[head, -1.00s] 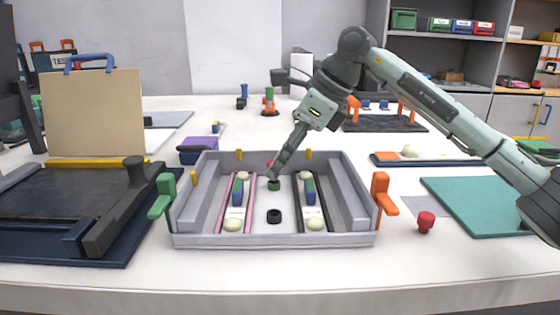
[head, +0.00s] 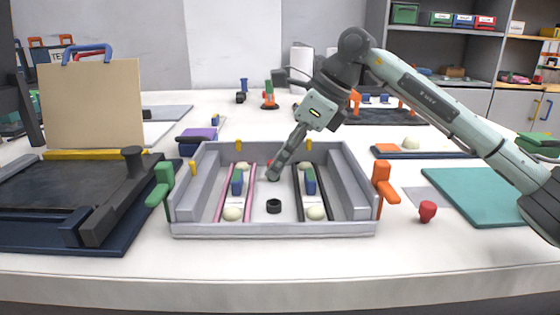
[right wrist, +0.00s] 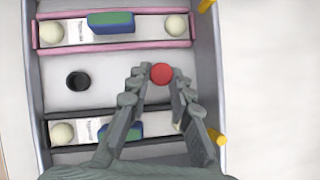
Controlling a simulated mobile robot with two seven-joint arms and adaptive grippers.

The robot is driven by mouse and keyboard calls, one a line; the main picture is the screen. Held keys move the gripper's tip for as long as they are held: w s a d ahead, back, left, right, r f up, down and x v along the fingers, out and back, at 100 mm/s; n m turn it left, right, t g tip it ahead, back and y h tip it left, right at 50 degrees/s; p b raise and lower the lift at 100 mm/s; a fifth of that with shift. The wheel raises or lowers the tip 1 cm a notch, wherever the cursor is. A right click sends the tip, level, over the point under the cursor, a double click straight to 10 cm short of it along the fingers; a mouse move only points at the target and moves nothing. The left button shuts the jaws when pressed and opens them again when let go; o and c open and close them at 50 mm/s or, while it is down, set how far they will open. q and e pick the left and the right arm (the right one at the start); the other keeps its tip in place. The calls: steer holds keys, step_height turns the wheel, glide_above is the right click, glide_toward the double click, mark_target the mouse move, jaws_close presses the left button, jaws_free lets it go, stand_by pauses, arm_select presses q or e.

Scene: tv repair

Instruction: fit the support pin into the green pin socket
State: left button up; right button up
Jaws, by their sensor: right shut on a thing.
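A grey tray (head: 190,230) stands on the white table, with a black ring socket (head: 274,205) on its floor; that socket also shows in the right wrist view (right wrist: 78,81). My right gripper (head: 274,172) reaches down into the middle of the tray behind the black socket. In the right wrist view its fingertips (right wrist: 161,80) are shut on a round red piece (right wrist: 161,74), seen from above, which looks like the support pin. Its lower end is hidden. The green pin socket is hidden behind the fingers, so I cannot tell whether the pin is in it. My left gripper is out of view.
Two strips, one pink-edged (head: 222,207) and one black-edged (head: 327,212), flank the tray's middle. A green clamp (head: 162,185) and an orange clamp (head: 383,188) sit at its sides. Another red piece (head: 427,211) stands at right near a teal mat (head: 475,195).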

steer(key=shift+f, duration=0.15)
steer(key=o, duration=0.8)
steer(key=v, duration=1.2)
steer(key=shift+w, duration=0.1)
